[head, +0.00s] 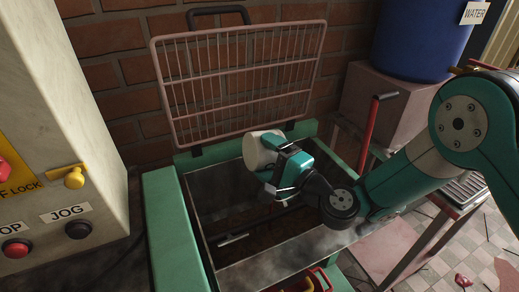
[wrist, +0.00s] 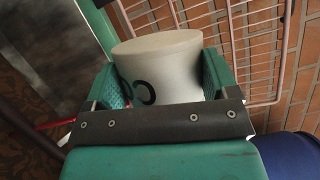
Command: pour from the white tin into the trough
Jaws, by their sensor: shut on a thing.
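The white tin (head: 262,150) is in my gripper (head: 278,164), held over the far part of the trough. In the wrist view my gripper (wrist: 160,88) has a green finger on each side of the tin (wrist: 160,60), shut on its wall. The tin looks tilted in the head view; its mouth and contents are not visible. The trough (head: 188,205) is an open metal box in a green frame, dark inside, with a metal bar (head: 233,239) low within it. I see no stream falling from the tin.
A raised wire guard (head: 240,85) stands behind the trough against the brick wall. A control cabinet (head: 60,120) with OFF LOCK, STOP and JOG labels is at left. A blue water barrel (head: 418,40) and red-handled tool (head: 370,130) are at right.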

